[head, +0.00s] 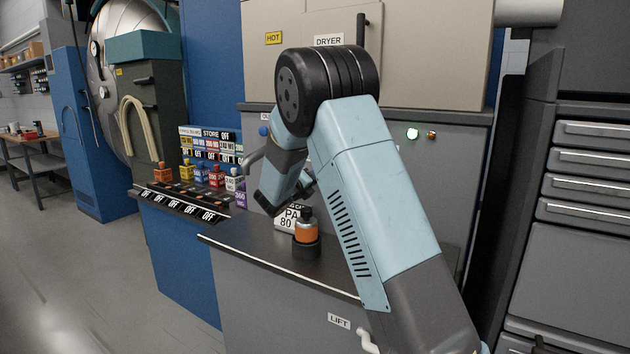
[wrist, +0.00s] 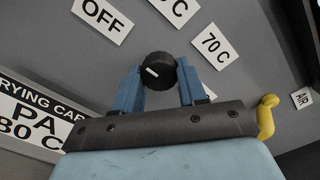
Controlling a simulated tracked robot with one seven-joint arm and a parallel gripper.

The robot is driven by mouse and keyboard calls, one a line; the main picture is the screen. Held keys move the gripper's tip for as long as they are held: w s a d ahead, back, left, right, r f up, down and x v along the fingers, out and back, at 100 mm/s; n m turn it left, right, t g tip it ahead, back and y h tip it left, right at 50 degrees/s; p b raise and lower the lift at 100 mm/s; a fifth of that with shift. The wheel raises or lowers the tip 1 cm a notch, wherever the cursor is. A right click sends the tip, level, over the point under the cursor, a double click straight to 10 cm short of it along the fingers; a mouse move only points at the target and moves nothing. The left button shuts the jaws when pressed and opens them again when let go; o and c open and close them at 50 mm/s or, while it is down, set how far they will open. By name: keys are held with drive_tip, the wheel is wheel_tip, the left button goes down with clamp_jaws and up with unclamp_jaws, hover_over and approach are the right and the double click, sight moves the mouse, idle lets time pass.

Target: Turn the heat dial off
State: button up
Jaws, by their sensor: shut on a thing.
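The heat dial (wrist: 160,66) is a round black knob with a white mark on the left of its face, on a grey panel in the wrist view. My gripper (wrist: 160,74) has its two blue fingers on either side of the knob, shut on it. A white OFF label (wrist: 101,15) sits up and left of the dial. A 70 C label (wrist: 215,45) sits to its right, and another temperature label (wrist: 175,9), partly cut off, sits above. In the head view my arm hides the dial.
A drying card (wrist: 32,117) reading PA 80 C is left of my gripper.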

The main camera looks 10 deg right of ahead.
drive_tip(key=shift+a, duration=0.25)
drive_tip(key=o, duration=0.8)
drive_tip(key=shift+w, duration=0.1)
drive_tip(key=shift+o, duration=1.3)
drive_tip(key=shift+d, duration=0.1)
drive_tip(key=v, duration=1.4)
drive_tip(key=shift+d, duration=0.1)
